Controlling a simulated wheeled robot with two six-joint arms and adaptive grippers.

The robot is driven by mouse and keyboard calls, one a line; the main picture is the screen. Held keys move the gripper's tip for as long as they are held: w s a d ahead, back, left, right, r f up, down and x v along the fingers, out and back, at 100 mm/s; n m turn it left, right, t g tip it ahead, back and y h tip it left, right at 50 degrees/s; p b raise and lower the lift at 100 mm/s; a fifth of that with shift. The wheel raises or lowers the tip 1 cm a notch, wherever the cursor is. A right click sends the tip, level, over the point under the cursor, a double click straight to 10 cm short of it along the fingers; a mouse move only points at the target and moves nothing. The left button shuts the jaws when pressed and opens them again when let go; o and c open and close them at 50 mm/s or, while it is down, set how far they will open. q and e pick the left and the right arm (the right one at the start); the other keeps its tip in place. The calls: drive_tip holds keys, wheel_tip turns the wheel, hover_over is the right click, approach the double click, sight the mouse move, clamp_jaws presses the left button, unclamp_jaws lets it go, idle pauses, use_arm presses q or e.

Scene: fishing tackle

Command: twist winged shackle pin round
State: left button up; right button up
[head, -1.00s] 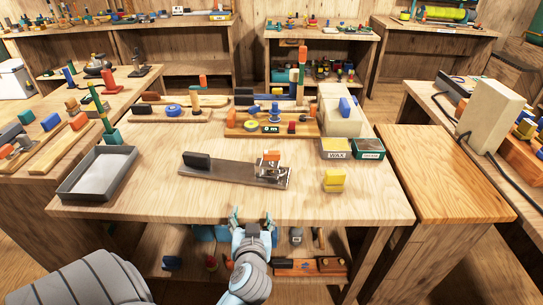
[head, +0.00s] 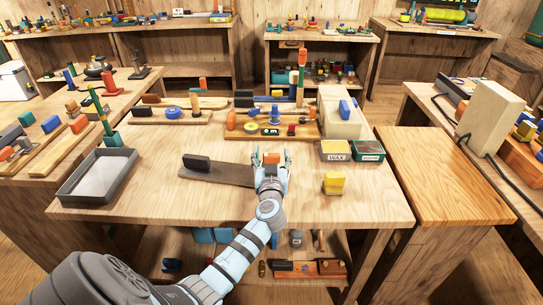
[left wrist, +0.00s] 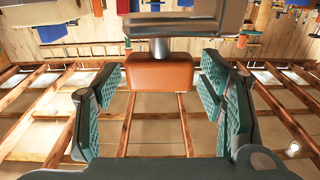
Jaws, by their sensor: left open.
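The winged shackle pin shows in the left wrist view as an orange block (left wrist: 160,71) on a short metal shaft. In the head view its orange part (head: 271,157) is largely covered by my gripper. The shaft meets a grey body (left wrist: 172,28), apparently the shackle's. My left gripper (head: 271,154) is open at the right end of the dark mounting plate (head: 226,172). In the left wrist view its green-padded fingers (left wrist: 158,85) stand on both sides of the orange block, with visible gaps. My right gripper is not in view.
A black block (head: 196,162) stands on the plate's left end. A grey tray (head: 70,187) lies left, a yellow block (head: 334,183) right. The WAX tin (head: 336,151) and a tool rack (head: 240,132) are behind. The bench's front right is clear.

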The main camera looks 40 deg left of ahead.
use_arm(q)
drive_tip(key=shift+c, duration=0.4)
drive_tip(key=c, duration=1.1)
drive_tip(key=m+t+h, duration=0.2)
drive_tip(key=h, duration=0.1)
drive_tip(key=shift+b, duration=0.3)
drive_tip(key=o, duration=1.2)
drive_tip(key=v, duration=1.2)
